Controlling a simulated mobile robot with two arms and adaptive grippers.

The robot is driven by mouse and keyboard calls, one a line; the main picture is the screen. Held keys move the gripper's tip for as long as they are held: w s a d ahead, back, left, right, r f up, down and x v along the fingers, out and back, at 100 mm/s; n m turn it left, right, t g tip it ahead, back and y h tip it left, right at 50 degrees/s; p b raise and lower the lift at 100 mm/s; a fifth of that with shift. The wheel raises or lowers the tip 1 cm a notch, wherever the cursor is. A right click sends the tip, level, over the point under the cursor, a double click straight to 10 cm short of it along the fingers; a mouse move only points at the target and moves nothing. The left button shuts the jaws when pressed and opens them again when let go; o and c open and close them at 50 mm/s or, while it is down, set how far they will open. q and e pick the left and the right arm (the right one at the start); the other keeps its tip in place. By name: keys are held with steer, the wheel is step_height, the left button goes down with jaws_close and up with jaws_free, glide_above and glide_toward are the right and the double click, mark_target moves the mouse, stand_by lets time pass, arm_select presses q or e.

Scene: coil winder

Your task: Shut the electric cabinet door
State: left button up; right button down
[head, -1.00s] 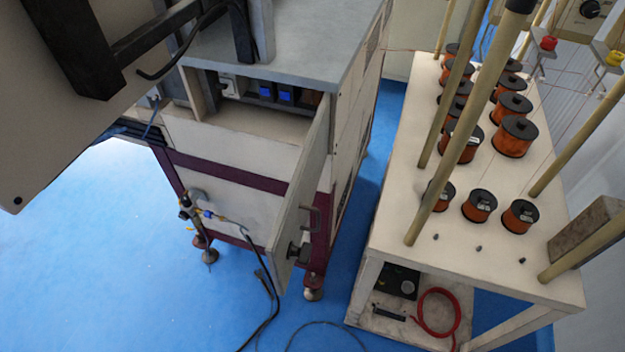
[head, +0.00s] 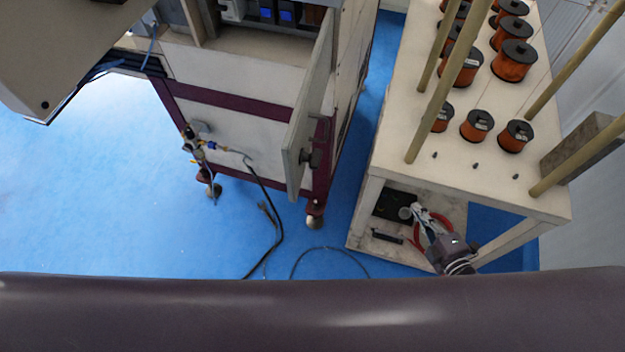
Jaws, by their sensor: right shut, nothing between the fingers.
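The electric cabinet door (head: 309,110) is a pale panel standing open, swung out toward me from the right side of the cabinet (head: 240,52). Its dark handle (head: 308,157) is on the right-hand face, near the lower end. Blue and grey electrical parts (head: 276,11) show inside the open bay. My right gripper (head: 418,213) is at the lower right, in front of the spool table's lower shelf. It is shut and empty, well to the right of the door and apart from it. My left gripper is not in view.
A white table (head: 400,150) with copper wire spools (head: 477,126) and tall poles stands right of the cabinet. A valve with hoses (head: 200,150) sticks out from the cabinet front. Black cables (head: 272,225) lie on the blue floor, which is open at left.

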steer(key=w+a+r+n+y, duration=0.1)
steer(key=a+r+n+y, duration=0.2)
steer(key=r+n, duration=0.45)
steer(key=a+r+n+y, duration=0.3)
steer(key=r+n+y, duration=0.15)
steer(key=r, duration=0.55)
steer(key=s+a+r+n+g+y, duration=0.4)
steer(key=s+a+r+n+y, duration=0.15)
steer(key=r+n, duration=0.55)
steer(key=n+g+p, duration=0.6)
steer(key=n+p, duration=0.1)
steer(key=n, duration=0.2)
glide_toward(296, 179)
steer(key=shift+y, duration=0.3)
steer(key=x, duration=0.5)
steer(key=shift+a, duration=0.25)
steer(key=shift+w+a+f+p, duration=0.1)
steer(key=shift+a+f+p, duration=0.05)
steer(key=shift+a, duration=0.25)
steer(key=shift+w+a+f+p, duration=0.1)
steer(key=shift+a+p, duration=0.05)
steer(key=shift+a, duration=0.25)
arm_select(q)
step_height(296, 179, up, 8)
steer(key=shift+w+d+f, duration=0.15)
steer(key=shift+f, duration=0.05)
